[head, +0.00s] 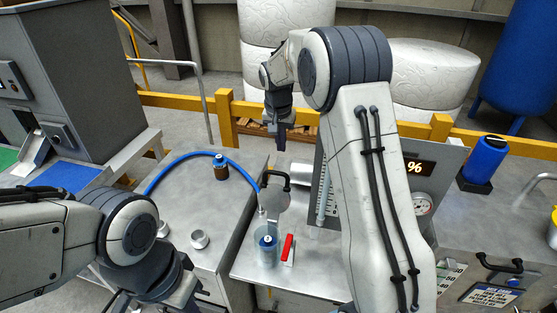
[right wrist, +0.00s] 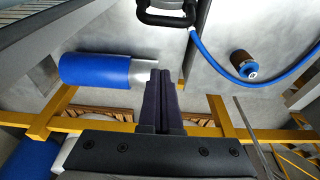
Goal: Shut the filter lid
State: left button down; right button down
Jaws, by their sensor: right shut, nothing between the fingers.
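The filter lid (head: 271,204) is a round grey plate with a black bar handle (head: 275,177). In the head view it stands raised, tilted up behind the clear filter cup (head: 267,252), which has a blue-topped piece inside. My right gripper (head: 282,140) is shut and empty, beyond the lid and apart from the handle. In the right wrist view its fingers (right wrist: 163,95) are together, and a black handle (right wrist: 167,14) shows at the top edge. The lid plate is not clear there. My left gripper is only partly seen at the bottom of the head view; its fingers are unclear.
A red-handled part (head: 288,249) stands beside the cup. A blue hose (head: 182,160) curves over the metal bench past a brown, blue-topped jar (head: 221,168). A gauge panel (head: 440,165) stands at right, partly behind my right arm. A yellow rail (head: 225,118) runs behind.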

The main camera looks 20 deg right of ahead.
notch_tip(320, 180, down, 5)
jog(key=s+a+p, duration=0.1)
jog(key=s+p, duration=0.1)
jog(key=p, duration=0.1)
jog(key=shift+s+a+f, duration=0.15)
jog(key=shift+a+f, duration=0.05)
jog(key=shift+a, duration=0.05)
